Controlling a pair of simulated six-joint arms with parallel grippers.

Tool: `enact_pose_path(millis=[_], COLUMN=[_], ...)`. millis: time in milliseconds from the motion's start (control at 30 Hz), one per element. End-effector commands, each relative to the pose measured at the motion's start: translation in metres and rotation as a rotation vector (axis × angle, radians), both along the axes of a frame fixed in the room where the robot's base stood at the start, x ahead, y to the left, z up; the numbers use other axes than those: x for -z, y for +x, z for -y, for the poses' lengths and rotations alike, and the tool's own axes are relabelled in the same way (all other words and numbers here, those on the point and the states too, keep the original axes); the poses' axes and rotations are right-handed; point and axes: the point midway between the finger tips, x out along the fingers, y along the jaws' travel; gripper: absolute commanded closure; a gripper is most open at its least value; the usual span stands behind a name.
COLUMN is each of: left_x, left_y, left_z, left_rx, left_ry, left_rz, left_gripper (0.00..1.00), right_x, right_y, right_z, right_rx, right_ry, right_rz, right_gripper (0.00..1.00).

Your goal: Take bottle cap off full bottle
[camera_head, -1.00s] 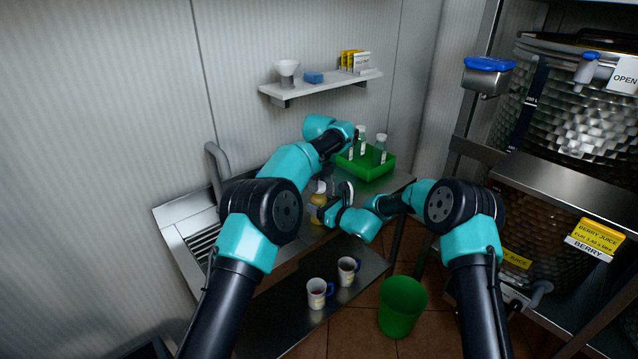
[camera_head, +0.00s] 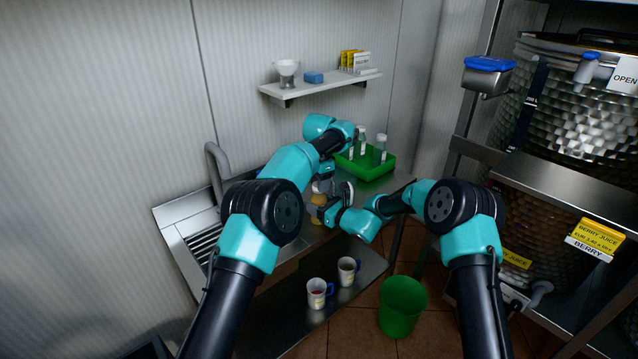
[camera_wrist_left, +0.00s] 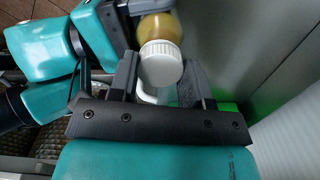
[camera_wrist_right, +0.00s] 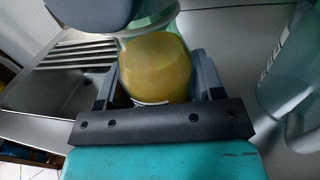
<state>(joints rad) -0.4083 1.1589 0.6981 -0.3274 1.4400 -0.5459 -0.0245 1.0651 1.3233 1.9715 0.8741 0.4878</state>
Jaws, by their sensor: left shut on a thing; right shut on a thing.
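The bottle (camera_head: 317,202) with amber contents stands upright on the steel counter, partly hidden by my grippers. My right gripper (camera_wrist_right: 156,88) is shut around its body, which fills the right wrist view (camera_wrist_right: 155,62). A white ribbed cap (camera_wrist_left: 160,62) sits at the top of the bottle in the left wrist view, with the amber body (camera_wrist_left: 158,27) beyond it. My left gripper (camera_wrist_left: 160,78) is shut on this cap from above. Whether the cap is loose on the neck, I cannot tell.
A green crate (camera_head: 369,171) with several capped bottles is behind the grippers. A clear labelled vessel (camera_wrist_right: 290,75) stands close beside the right gripper. A sink (camera_wrist_right: 48,88) lies left. Two mugs (camera_head: 318,293) are on the lower shelf; a green bin (camera_head: 402,305) is on the floor.

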Motion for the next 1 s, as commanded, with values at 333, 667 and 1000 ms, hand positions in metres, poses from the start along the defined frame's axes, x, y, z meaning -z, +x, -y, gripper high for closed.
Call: enact_pose_path(millis=[333,667,1000], left_x=[0.0001,-0.0001,-0.0005], left_y=[-0.0002,-0.0003,-0.0001], left_z=[0.0000,0.0002,0.0000], left_rx=[-0.463,-0.906,-1.364], left_ry=[0.002,0.004,0.005], left_rz=[-0.002,-0.001,0.001], left_gripper=[0.84,0.84,0.84], right_x=[0.0004,0.0004,0.0004], right_y=[0.0007,0.0007,0.0007], right_z=[0.0011,0.0011,0.0009], right_rx=[0.003,0.003,0.003], right_ry=[0.000,0.000,0.000], right_rz=[-0.002,-0.001,-0.001], right_gripper=[1.00,1.00,1.00])
